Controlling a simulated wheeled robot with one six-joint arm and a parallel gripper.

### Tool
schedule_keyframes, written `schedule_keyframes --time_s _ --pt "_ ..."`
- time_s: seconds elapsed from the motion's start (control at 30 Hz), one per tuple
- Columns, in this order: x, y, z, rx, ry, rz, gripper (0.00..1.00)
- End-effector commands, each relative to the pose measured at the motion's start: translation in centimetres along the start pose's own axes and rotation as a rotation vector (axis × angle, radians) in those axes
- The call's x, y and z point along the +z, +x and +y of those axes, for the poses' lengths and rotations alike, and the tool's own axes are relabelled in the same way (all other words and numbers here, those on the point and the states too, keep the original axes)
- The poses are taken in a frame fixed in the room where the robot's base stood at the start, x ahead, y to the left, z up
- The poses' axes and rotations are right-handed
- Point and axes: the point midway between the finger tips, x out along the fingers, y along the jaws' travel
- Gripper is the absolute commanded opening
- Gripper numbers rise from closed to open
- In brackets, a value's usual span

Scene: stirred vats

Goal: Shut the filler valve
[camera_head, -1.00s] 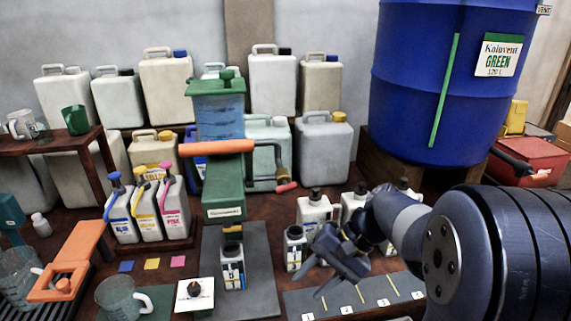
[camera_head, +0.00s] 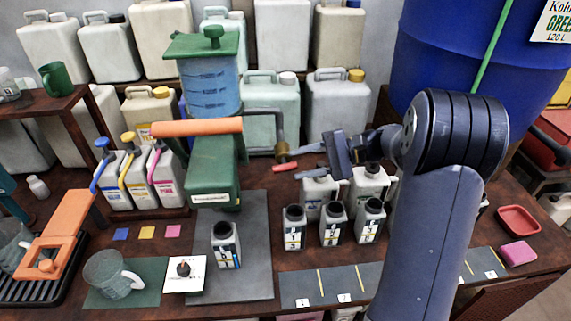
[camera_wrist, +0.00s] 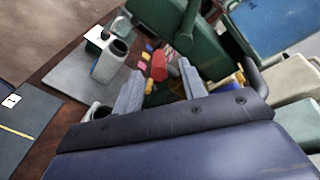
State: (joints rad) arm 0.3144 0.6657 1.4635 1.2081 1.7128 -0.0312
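The green filler (camera_head: 214,165) has a blue see-through tank (camera_head: 211,87) and an orange roller-like handle (camera_head: 197,127). On its right side is a dark bent crank with a brass part and a red grip (camera_head: 285,166), which looks like the valve handle. A bottle (camera_head: 226,246) with an open dark neck stands on the grey plate below the filler. My gripper (camera_head: 311,160) is just right of the red grip, fingers pointing at it. In the wrist view my gripper (camera_wrist: 158,88) is open, with a red cylinder (camera_wrist: 159,66) beyond the fingertips, seemingly that grip. I see no contact.
Several small bottles (camera_head: 332,224) stand below my gripper. A grey numbered strip (camera_head: 330,286) lies in front of them. Large canisters (camera_head: 338,112) line the back, and a blue drum (camera_head: 455,60) stands at the back right. A measuring jug (camera_head: 105,275) stands front left.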

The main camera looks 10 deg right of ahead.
Motion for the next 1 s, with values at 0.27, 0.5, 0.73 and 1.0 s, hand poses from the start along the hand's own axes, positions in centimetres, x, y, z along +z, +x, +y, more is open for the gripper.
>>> schedule_keyframes --time_s 0.27,0.5,0.73,1.0 --pt "0.1 3.9 0.0 0.002 0.000 -0.002 0.40" --pt "0.0 4.5 0.0 0.001 0.000 0.001 0.40" --pt "0.0 4.5 0.0 0.001 0.000 0.001 0.32" --pt "0.0 4.4 0.1 0.003 0.001 0.001 0.10"
